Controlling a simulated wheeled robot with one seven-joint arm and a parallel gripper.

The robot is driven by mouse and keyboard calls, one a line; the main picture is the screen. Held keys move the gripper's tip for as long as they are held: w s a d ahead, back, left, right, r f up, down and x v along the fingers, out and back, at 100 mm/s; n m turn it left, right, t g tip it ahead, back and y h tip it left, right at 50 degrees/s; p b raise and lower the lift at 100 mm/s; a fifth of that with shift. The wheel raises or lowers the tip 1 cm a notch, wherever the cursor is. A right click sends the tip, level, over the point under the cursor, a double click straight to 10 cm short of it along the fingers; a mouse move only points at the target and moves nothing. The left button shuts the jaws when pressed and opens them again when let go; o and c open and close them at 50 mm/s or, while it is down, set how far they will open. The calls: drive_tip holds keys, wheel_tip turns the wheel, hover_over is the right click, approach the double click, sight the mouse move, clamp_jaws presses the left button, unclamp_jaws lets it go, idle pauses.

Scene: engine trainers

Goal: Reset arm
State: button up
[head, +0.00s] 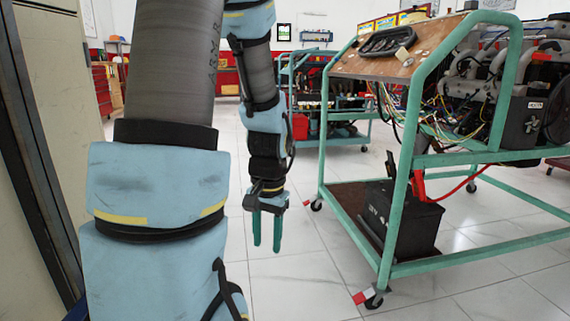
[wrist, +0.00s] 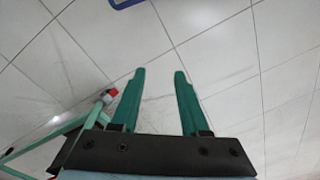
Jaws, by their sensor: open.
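My gripper (head: 266,230) hangs below my arm in the head view, with its green fingers pointing down toward the floor. In the wrist view my gripper (wrist: 158,100) shows two green fingers apart with only floor tiles between them. It is open and empty. My arm, with light blue covers and grey links, fills the left and middle of the head view. The gripper is to the left of the green-framed engine trainer (head: 400,190) and apart from it.
The trainer carries a wooden panel (head: 385,66), an engine (head: 490,90) and a black battery (head: 402,218) on its lower shelf. A second trainer (head: 335,105) stands behind. A beige cabinet (head: 60,100) is close at the left. White tiled floor (head: 300,285) is clear below the gripper.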

wheel_tip(320, 180, up, 42)
drive_tip(key=s+a+n+t+p, duration=0.1)
drive_tip(key=s+a+n+p, duration=0.1)
drive_tip(key=p, duration=3.7)
drive_tip(key=shift+s+a+n+h, duration=0.3)
drive_tip(key=shift+s+a+n, duration=0.1)
drive_tip(key=shift+n, duration=0.4)
drive_tip(key=shift+c, duration=0.2)
